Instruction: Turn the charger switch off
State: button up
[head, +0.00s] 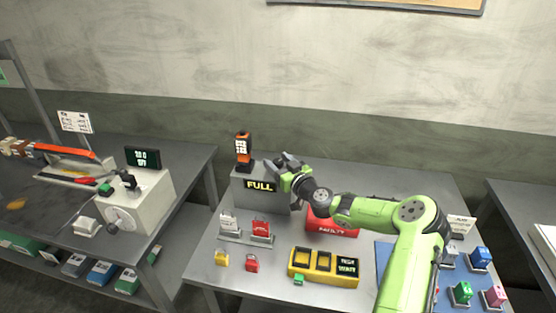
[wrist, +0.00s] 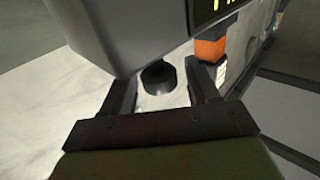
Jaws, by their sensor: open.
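The charger is a grey box (head: 250,190) with a yellow lit FULL display (head: 260,185), standing at the back left of the middle table. An orange and black device (head: 243,150) stands upright on it. My gripper (head: 290,172) is open at the box's right end, near its top. In the wrist view the grey box (wrist: 115,30) fills the upper left, close to my open fingers (wrist: 163,80). A dark round part (wrist: 158,74) shows between the fingertips; I cannot tell whether it is the switch or whether a finger touches it.
A red FAULTY bin (head: 332,232) sits under my arm. A side table (head: 60,215) with a dial machine (head: 140,205) is left.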

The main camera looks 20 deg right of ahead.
jog(key=shift+w, duration=0.2)
jog(key=c, duration=0.9)
jog(key=shift+f+n+y+b, duration=0.1)
jog(key=shift+n+y+b, duration=0.2)
jog(key=shift+b, duration=0.35)
jog(key=shift+f+n+g+y+b, duration=0.15)
jog(key=shift+n+g+y+b, duration=0.25)
jog(key=shift+y+b, duration=0.6)
jog(key=n+y+b, duration=0.1)
jog(key=y+b, duration=0.1)
jog(key=shift+n+g+b, duration=0.3)
jog(key=shift+n+g, duration=0.1)
jog(key=n+g+y, duration=0.1)
jog(key=n+y, duration=0.1)
jog(key=shift+g+y+b, duration=0.3)
jog(key=shift+y+b, duration=0.05)
jog(key=shift+y, duration=0.05)
jog(key=shift+r+n+g+y, duration=0.25)
jog(key=shift+n+g+y, duration=0.35)
jog(key=shift+y, duration=0.1)
jog(key=shift+n+g+y+p, duration=0.5)
jog(key=shift+n+g+y, duration=0.1)
jog(key=shift+g+y, duration=0.1)
